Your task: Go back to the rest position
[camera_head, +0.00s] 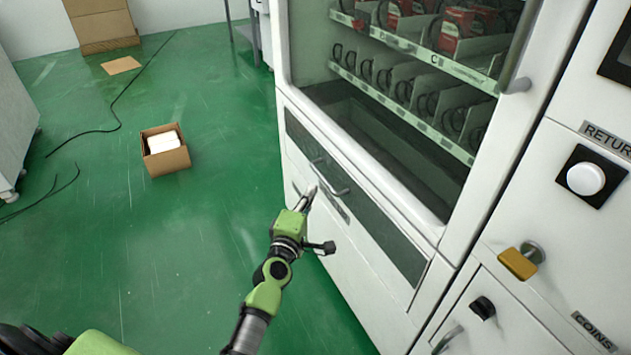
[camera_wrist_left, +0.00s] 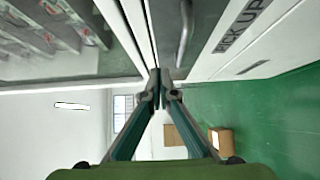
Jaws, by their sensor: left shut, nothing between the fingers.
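My left gripper (camera_head: 308,194) is shut and empty in the head view, in front of the vending machine's pick-up flap (camera_head: 352,198). Its closed fingertips also show in the left wrist view (camera_wrist_left: 160,76), near the machine's white front and a metal handle (camera_wrist_left: 185,33). In the head view the fingertips overlap the flap's edge near its handle (camera_head: 328,178); I cannot tell whether they touch it. My right gripper is not in view.
An open cardboard box (camera_head: 167,160) stands on the green floor, and black cables (camera_head: 112,105) lie at the left. Floor between box and machine is clear.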

